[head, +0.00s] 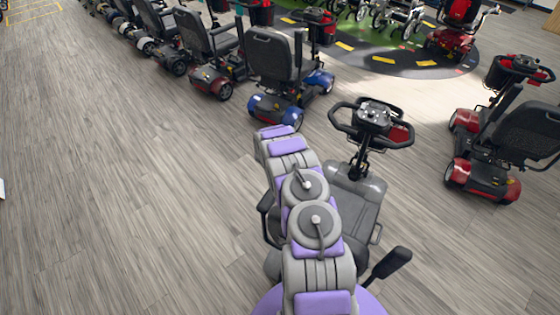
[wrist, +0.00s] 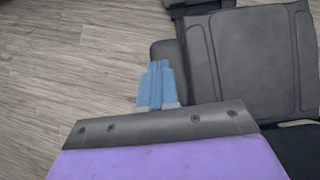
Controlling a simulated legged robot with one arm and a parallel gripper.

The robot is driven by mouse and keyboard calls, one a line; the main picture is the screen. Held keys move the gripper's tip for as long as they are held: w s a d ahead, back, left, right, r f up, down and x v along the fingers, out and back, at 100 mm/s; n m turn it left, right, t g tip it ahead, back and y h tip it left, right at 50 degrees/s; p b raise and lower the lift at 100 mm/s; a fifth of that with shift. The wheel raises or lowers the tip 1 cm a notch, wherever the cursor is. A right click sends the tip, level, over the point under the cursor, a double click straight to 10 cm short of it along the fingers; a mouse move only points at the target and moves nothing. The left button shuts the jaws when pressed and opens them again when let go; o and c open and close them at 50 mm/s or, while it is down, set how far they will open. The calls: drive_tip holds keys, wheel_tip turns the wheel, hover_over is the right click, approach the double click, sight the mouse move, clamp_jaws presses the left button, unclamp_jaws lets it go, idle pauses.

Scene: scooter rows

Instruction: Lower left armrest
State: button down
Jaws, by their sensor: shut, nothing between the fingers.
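A dark armrest piece (head: 267,203) shows at the left of the seat, mostly behind my arm. The right armrest (head: 392,264) sticks out at the lower right. In the wrist view, my gripper (wrist: 157,78) has its blue fingers together and empty. A dark rounded pad (wrist: 166,50), which looks like the left armrest, lies just beyond the fingertips, beside the ribbed grey seat panel (wrist: 250,62). I cannot tell whether the fingers touch the pad.
The scooter's handlebar (head: 372,118) stands beyond the seat. A blue scooter (head: 285,75) and a row of others are at the upper left. A red scooter (head: 510,130) stands at the right. The wood floor (head: 120,200) at the left is clear.

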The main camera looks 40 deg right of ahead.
drive_tip(key=x, duration=0.3)
drive_tip(key=b+x, duration=0.1)
drive_tip(key=x, duration=0.1)
drive_tip(key=shift+s+d+f, duration=0.1)
drive_tip(key=shift+s+d, duration=0.1)
drive_tip(key=shift+s, duration=0.2)
drive_tip(key=shift+s+a+f, duration=0.1)
drive_tip(key=shift+a+f, duration=0.15)
drive_tip(key=shift+a, duration=0.5)
drive_tip(key=shift+s+a+f, duration=0.1)
drive_tip(key=shift+s, duration=0.2)
drive_tip(key=shift+a+r, duration=0.2)
drive_tip(key=shift+r, duration=0.4)
drive_tip(key=v, duration=1.6)
drive_tip(key=shift+w+d+r, duration=0.25)
drive_tip(key=shift+r, duration=0.3)
drive_tip(key=shift+d+f, duration=0.1)
